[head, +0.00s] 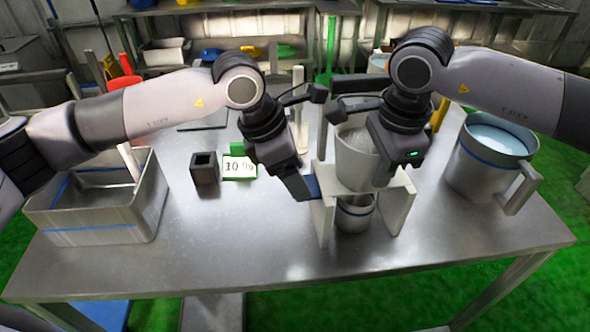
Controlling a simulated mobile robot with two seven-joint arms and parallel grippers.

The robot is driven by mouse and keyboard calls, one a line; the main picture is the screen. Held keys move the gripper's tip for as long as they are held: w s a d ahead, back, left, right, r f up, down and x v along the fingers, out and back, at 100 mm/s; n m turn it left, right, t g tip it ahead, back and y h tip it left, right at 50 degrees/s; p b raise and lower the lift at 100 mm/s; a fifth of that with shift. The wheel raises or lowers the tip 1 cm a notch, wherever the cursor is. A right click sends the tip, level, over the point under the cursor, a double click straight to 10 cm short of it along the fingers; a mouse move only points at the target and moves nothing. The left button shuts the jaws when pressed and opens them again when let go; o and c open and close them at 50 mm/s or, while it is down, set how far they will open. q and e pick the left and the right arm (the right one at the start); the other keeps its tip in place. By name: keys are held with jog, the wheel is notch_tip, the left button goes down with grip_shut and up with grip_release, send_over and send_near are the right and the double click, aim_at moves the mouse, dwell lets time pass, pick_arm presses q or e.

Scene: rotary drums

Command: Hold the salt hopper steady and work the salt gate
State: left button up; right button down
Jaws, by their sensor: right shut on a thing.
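The pale grey salt hopper (353,160) stands upright in a light grey stand (396,205), with whitish contents showing at its top. My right gripper (382,168) is at the hopper's right side and is shut on its wall. Its fingertips are partly hidden by the hand. A blue tab, which looks like the salt gate (312,187), sticks out of the stand's left side below the hopper. My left gripper (302,190) is right beside this tab. I cannot tell whether its fingers grip it. A small metal cup (354,218) stands under the hopper, between the stand's walls.
A metal bin (100,215) with a blue line stands at left. A dark square block (205,168) and a "10 %" card (238,167) lie left of centre. A large handled jug (488,160) with pale blue contents stands at right. The front table strip is clear.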

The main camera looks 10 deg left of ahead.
pick_arm(q)
jog(key=shift+c, duration=1.4)
jog(key=shift+s+a, duration=0.25)
jog(key=shift+a, duration=0.35)
jog(key=shift+s+a, duration=0.2)
jog(key=shift+a, duration=0.45)
jog(key=shift+s+a, duration=0.25)
jog(key=shift+a, duration=0.35)
jog(key=o, duration=1.4)
jog(key=shift+o, duration=0.2)
jog(key=v, duration=1.2)
jog(key=shift+d+r, duration=0.1)
jog(key=shift+d, duration=0.05)
